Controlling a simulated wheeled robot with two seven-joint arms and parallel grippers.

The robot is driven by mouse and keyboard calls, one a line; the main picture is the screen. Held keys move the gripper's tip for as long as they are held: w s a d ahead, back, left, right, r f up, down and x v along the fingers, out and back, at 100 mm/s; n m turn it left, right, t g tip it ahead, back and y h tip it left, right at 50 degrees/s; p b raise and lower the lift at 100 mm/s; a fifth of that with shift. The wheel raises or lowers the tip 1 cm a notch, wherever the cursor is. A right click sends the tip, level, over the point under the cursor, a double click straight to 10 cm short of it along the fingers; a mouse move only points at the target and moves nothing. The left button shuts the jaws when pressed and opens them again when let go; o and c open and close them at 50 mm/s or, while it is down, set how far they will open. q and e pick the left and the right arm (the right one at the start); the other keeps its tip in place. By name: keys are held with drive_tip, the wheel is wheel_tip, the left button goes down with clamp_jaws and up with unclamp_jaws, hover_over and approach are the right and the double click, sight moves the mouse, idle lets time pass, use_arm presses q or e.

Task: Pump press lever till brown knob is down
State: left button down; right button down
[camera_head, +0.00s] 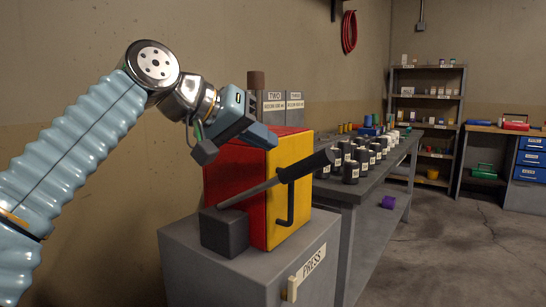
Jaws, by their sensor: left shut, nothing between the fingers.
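The press is a red and yellow box (238,178) on a grey cabinet (190,262) marked PRESS. Its lever (262,188) is a grey rod rising to the right from a dark block (224,232), with a black grip (306,165) at its upper end. The brown knob (256,80) stands upright behind the box, above its top. My left gripper (238,142) is shut and empty, in front of the box's upper part, left of the lever grip. I cannot tell whether it touches the box. My right gripper is not in view.
A workbench (345,190) with several dark labelled cans (352,170) stands right behind the press. Shelves (428,95) and a blue drawer unit (530,165) are at the back right. A red hose (349,32) hangs on the wall. The floor at right is clear.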

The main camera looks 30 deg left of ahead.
use_arm(q)
drive_tip(key=shift+w+d+f+b, duration=0.15)
drive_tip(key=shift+d+f, duration=0.2)
drive_tip(key=shift+f, duration=0.2)
drive_tip(key=shift+s+d+f+b, duration=0.15)
drive_tip(key=shift+d+f, duration=0.15)
drive_tip(key=shift+f, duration=0.2)
drive_tip(key=shift+w+d+f+b, duration=0.15)
drive_tip(key=shift+d+f, duration=0.2)
drive_tip(key=shift+f, duration=0.2)
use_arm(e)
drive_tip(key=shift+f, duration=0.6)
